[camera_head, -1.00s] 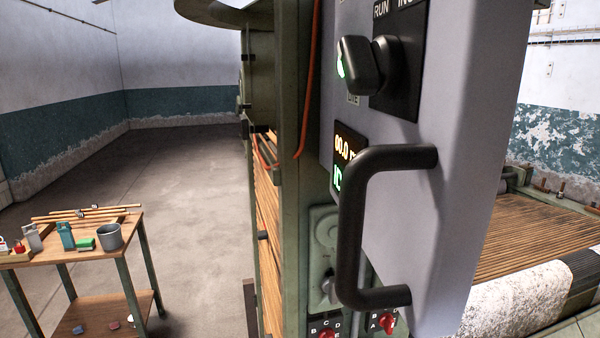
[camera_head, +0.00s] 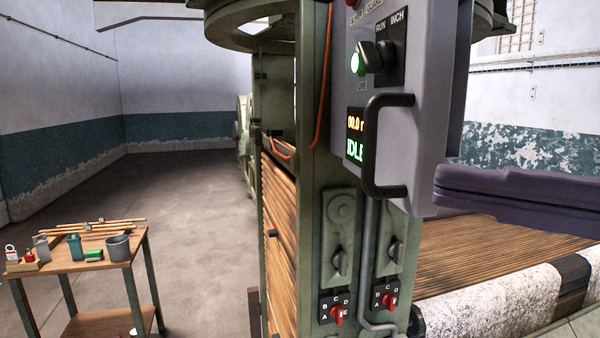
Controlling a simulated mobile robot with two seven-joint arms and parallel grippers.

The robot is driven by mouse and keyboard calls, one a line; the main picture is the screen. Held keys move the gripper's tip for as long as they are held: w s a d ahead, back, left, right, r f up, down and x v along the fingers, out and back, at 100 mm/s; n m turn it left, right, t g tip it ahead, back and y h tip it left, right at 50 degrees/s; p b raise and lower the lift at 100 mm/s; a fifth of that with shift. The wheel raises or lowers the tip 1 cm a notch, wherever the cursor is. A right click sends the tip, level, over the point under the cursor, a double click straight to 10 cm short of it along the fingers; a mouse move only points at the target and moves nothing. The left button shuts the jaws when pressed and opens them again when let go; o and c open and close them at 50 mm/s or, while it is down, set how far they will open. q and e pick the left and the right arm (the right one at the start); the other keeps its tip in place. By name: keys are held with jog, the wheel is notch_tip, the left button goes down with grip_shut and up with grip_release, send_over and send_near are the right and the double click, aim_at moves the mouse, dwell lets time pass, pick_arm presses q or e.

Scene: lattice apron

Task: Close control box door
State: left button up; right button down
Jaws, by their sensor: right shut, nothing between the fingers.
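The grey control box (camera_head: 425,130) hangs on the green machine post in the upper middle right. Its front carries a black switch knob marked RUN and INCH, a lit display reading IDLE, and a black bar handle (camera_head: 372,150). The panel with the handle is seen at a steep angle. I cannot tell how far the door stands from its closed position. My right gripper (camera_head: 440,188), dark purple, reaches in from the right edge. It is shut and empty, its tip just right of the box's lower corner. I cannot tell whether they touch. My left gripper is not in view.
Below the box, the green post (camera_head: 330,215) carries keyed latches and red selector knobs (camera_head: 337,314). A bed of brown slats (camera_head: 470,250) with a white fabric roll (camera_head: 490,308) lies at lower right. A wooden cart (camera_head: 75,262) stands at left. The floor between is clear.

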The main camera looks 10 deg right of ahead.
aim_at(369, 164)
jog(key=w+a+p, duration=0.1)
jog(key=w+p, duration=0.1)
jog(key=w+a+p, duration=0.1)
jog(key=w+p, duration=0.1)
jog(key=w, duration=0.1)
jog(key=w+a+p, duration=0.2)
jog(key=shift+w+r+p, duration=0.1)
jog(key=shift+w+p, duration=0.1)
jog(key=shift+p, duration=0.2)
jog(key=shift+d, duration=0.5)
